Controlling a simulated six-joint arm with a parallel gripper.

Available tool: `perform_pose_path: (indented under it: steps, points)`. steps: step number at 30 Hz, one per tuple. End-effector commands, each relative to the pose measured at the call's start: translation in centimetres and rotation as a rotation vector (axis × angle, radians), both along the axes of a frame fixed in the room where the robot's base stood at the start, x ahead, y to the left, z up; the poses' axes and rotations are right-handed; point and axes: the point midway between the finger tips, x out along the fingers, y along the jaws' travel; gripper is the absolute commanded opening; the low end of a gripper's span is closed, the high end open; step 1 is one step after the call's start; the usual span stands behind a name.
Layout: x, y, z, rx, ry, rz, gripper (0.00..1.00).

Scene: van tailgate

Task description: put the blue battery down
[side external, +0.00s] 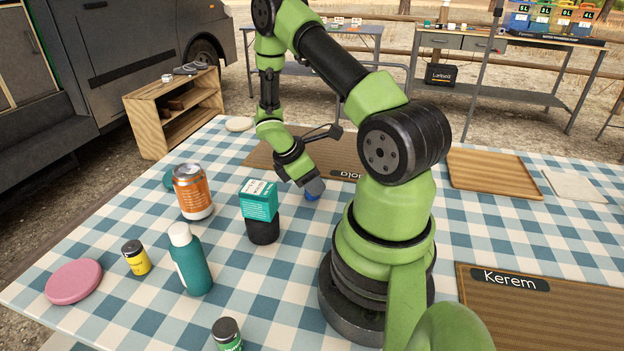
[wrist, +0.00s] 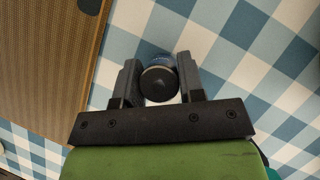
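The blue battery (wrist: 160,58) sits between the two fingers of my gripper (wrist: 159,85) in the wrist view, its dark round end towards the camera. Both fingers appear to touch its sides. In the side view my gripper (side external: 316,188) points down low over the checked cloth. A bit of the blue battery (side external: 311,197) shows under the fingers; most of it is hidden. I cannot tell whether its lower end touches the cloth.
A brown mat (side external: 262,150) lies close behind my gripper. A teal box on a dark base (side external: 259,203), an orange can (side external: 192,190), a teal bottle (side external: 190,262) and a yellow jar (side external: 136,258) stand to the left. A wooden tray (side external: 492,172) lies right. Checked cloth beside the battery is clear.

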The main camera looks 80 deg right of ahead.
Motion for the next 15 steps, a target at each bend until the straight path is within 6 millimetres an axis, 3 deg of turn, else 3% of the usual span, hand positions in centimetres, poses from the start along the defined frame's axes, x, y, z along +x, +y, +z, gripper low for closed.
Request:
perform_pose_path:
  steps: [1,3,11,15]
  points:
    - [0.0,0.0,0.0,0.0,0.0,0.0,0.48]
    - [0.0,0.0,0.0,0.0,0.0,0.0,0.6]
    - [0.0,0.0,0.1,0.0,0.0,0.0,0.6]
    - [0.4,0.2,1.1,-0.004,-0.003,0.002,0.6]
